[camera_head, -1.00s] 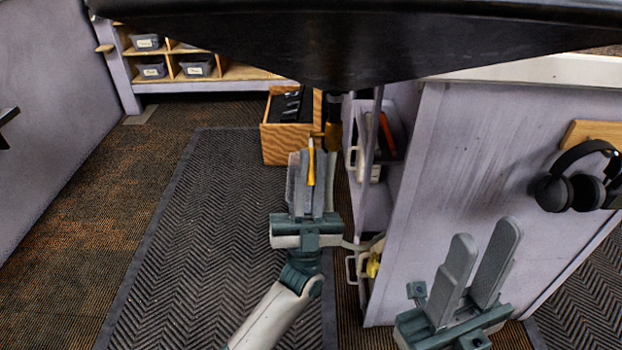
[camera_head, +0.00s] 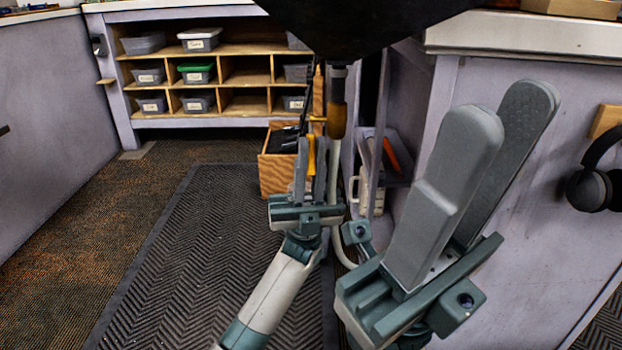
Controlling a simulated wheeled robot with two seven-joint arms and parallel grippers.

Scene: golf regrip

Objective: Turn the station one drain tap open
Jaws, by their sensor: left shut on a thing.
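The drain tap hangs under the black basin (camera_head: 370,25), with a brass-coloured body (camera_head: 337,122) on a dark pipe and a pale hose below it. Its yellow-orange lever (camera_head: 311,152) points downward, to the left of the body. My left gripper (camera_head: 310,165) is shut on the lever from below, its fingers on either side of it. My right gripper (camera_head: 500,125) is in the foreground at right, its fingers apart with nothing between them. The station number cannot be read.
A wooden box (camera_head: 274,180) with dark contents stands behind the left gripper. Grey cabinet walls (camera_head: 560,120) with hanging headphones (camera_head: 592,188) are at right. Shelves with labelled bins (camera_head: 200,38) are at the back. The dark floor mat (camera_head: 210,260) is clear.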

